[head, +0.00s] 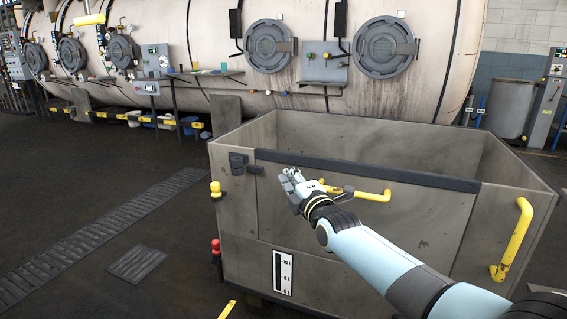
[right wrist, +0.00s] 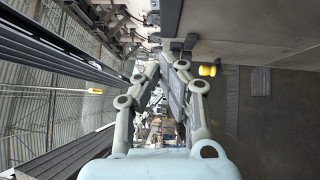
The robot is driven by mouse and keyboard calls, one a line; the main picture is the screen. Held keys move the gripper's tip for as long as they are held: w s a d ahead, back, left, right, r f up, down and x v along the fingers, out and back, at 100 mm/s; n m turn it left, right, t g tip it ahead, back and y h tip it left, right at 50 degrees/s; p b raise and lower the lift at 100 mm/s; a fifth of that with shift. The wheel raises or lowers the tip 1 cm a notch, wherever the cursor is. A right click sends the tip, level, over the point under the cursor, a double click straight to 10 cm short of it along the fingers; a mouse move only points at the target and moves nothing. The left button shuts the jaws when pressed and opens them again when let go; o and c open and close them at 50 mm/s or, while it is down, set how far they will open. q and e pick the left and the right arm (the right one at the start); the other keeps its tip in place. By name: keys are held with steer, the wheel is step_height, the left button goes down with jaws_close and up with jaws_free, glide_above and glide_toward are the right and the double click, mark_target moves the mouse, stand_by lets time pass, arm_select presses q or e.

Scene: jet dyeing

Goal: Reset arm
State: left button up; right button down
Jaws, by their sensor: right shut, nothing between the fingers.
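My right arm reaches in from the lower right of the head view. Its gripper (head: 290,181) is in front of the near wall of a large grey metal bin (head: 345,235), close to the yellow handle. In the right wrist view the two fingers of this gripper (right wrist: 168,58) come together at their tips, with nothing between them. My left gripper does not show in either view.
The bin has a yellow handle (head: 372,196) on its front, another handle (head: 512,240) at right, and a dark latch (head: 238,163). A long dyeing vessel (head: 340,60) stands behind. Open floor (head: 80,190) lies to the left, with drain grates (head: 110,230).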

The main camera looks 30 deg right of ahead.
steer(key=s+a+f+m+g, duration=0.1)
steer(key=s+f+m+g, duration=0.45)
steer(key=s+f, duration=2.5)
steer(key=s+f+m+g, duration=0.4)
steer(key=s+f, duration=0.1)
steer(key=s, duration=0.6)
steer(key=s+f+m+g, duration=0.4)
steer(key=s+f, duration=0.1)
steer(key=s, duration=0.7)
steer(key=s+a+f+m+g, duration=0.1)
steer(key=s+f+m+g, duration=0.3)
steer(key=s, duration=0.8)
steer(key=shift+s+f+g+y+p, duration=0.25)
steer(key=shift+f+g+y+p, duration=0.1)
steer(key=shift+f, duration=0.6)
